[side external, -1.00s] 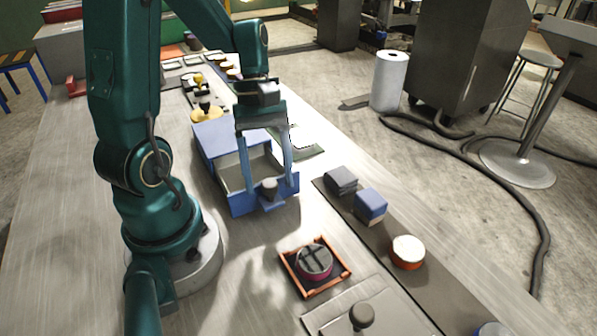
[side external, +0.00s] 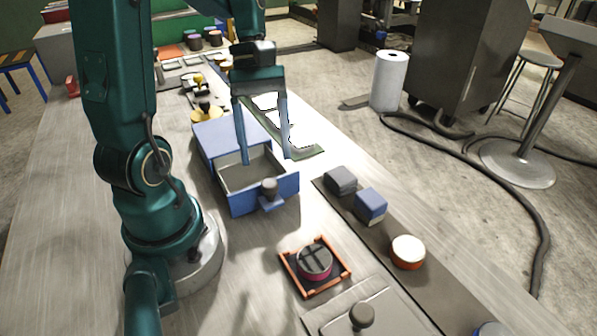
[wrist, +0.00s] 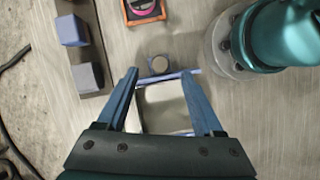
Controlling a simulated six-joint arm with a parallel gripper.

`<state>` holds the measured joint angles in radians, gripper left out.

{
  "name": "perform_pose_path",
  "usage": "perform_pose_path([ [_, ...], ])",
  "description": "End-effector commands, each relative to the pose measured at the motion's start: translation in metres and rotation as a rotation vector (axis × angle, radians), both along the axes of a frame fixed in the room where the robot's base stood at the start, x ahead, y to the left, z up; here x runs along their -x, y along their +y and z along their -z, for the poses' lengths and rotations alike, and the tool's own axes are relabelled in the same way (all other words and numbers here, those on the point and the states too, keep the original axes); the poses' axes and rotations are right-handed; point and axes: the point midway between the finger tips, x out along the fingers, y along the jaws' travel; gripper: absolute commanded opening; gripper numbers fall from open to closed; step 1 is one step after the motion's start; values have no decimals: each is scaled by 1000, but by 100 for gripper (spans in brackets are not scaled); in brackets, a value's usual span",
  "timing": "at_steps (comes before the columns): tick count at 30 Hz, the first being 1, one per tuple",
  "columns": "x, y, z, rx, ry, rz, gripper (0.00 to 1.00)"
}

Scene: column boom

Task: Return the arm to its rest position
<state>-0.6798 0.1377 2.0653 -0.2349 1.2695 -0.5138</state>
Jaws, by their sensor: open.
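My gripper (side external: 266,160) is open and empty, with its two blue fingers spread apart. In the wrist view the fingertips (wrist: 160,72) lie to either side of the open drawer (wrist: 163,108). The drawer looks empty in the part that shows. Its grey knob (side external: 269,187) faces the near side. My gripper appears above the drawer, apart from the knob.
A dark strip to the right holds a grey block (side external: 341,180), a blue block (side external: 370,206) and an orange-and-white round piece (side external: 407,251). An orange-framed tray (side external: 290,282) with a round piece (side external: 314,262) lies in front. A paper roll (side external: 388,82) stands behind right.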

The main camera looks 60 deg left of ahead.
Motion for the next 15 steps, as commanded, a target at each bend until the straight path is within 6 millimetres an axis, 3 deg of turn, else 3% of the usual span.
perform_pose_path([
  [5,-2,-23,-18,-70,-88,138,69],
  [15,22,-73,-45,-342,-490,736,69],
])
